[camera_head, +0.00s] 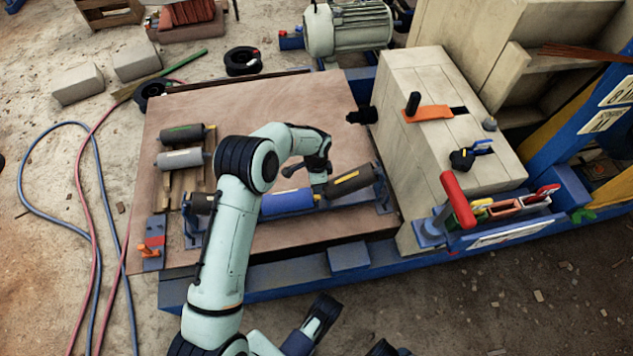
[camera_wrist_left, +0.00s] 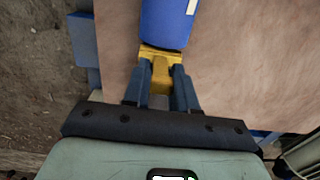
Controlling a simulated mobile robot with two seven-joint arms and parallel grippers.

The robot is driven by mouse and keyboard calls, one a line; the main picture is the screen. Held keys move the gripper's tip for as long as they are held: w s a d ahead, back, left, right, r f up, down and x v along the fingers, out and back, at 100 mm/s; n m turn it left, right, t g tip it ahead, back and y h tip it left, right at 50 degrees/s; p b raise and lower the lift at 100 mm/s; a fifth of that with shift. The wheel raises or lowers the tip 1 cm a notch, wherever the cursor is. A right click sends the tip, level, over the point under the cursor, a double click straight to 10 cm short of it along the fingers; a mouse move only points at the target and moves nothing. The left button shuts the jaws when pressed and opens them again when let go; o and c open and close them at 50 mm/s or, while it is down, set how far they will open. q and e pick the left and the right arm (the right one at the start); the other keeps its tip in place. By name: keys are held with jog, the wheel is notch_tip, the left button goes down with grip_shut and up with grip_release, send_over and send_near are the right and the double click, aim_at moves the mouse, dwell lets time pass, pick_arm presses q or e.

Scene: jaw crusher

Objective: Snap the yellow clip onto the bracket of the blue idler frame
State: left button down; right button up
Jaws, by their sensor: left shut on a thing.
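The blue idler frame (camera_head: 384,206) lies on the brown sheet with a blue roller (camera_head: 287,202) in the middle and a dark roller (camera_head: 352,181) on the right. My left gripper (camera_head: 319,188) points down at the gap between these two rollers. In the left wrist view, its dark fingers (camera_wrist_left: 161,84) are shut on the yellow clip (camera_wrist_left: 160,62), at the end of the blue roller (camera_wrist_left: 167,22). I cannot tell whether the clip touches the bracket. The bracket is hidden, and in the head view so is the clip.
Two loose rollers (camera_head: 180,159) lie on a wooden pallet at the left of the brown sheet (camera_head: 270,110). A wooden box (camera_head: 440,85) stands close on the right, with a red-handled tool (camera_head: 457,198) in front. A motor (camera_head: 348,28) is behind.

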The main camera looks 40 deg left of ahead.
pick_arm(q)
jog(key=c, duration=0.8)
grip_release()
